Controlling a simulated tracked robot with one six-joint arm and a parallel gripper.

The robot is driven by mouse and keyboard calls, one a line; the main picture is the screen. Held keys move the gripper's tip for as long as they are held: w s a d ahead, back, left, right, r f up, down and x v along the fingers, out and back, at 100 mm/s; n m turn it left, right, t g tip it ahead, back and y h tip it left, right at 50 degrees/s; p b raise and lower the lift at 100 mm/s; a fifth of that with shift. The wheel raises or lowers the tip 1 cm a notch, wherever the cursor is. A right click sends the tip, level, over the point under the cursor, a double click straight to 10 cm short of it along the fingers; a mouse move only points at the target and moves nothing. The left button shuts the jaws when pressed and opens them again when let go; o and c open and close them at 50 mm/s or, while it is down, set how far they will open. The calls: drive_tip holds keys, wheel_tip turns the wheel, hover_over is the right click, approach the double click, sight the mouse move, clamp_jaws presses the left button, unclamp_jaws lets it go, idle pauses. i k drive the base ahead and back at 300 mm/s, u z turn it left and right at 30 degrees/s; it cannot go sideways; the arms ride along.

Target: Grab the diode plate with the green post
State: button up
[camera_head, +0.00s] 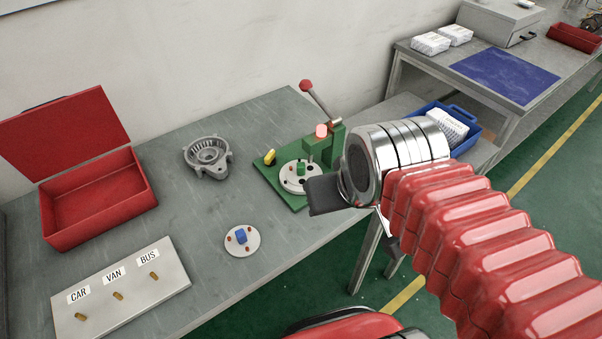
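The diode plate with the green post (300,170) is a pale round disc with a short green post at its middle. It rests on the green fixture (291,200) under a green press head. A second round plate with a blue post (241,238) and small copper-coloured studs lies on the bench in front of it. My gripper (326,196) is a dark part below the silver wrist, just right of the green-post plate in the picture. It overlaps the fixture's right side and hides part of it. I cannot make out both fingertips, and I see nothing held.
The press has a red-knobbed lever (306,86). A yellow piece (270,157) sits on the fixture's left. A grey alternator housing (207,157), an open red box (98,199) and a CAR/VAN/BUS peg board (122,290) share the bench. A blue bin (468,116) stands right.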

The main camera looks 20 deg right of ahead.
sight(297, 173)
drive_tip(key=u, duration=0.15)
drive_tip(key=k, duration=0.55)
drive_tip(key=u, duration=0.65)
drive_tip(key=k, duration=0.75)
drive_tip(key=u, duration=0.15)
drive_tip(key=i, duration=0.65)
drive_tip(key=u, duration=0.45)
drive_tip(key=i, duration=0.85)
drive_tip(key=u, duration=0.65)
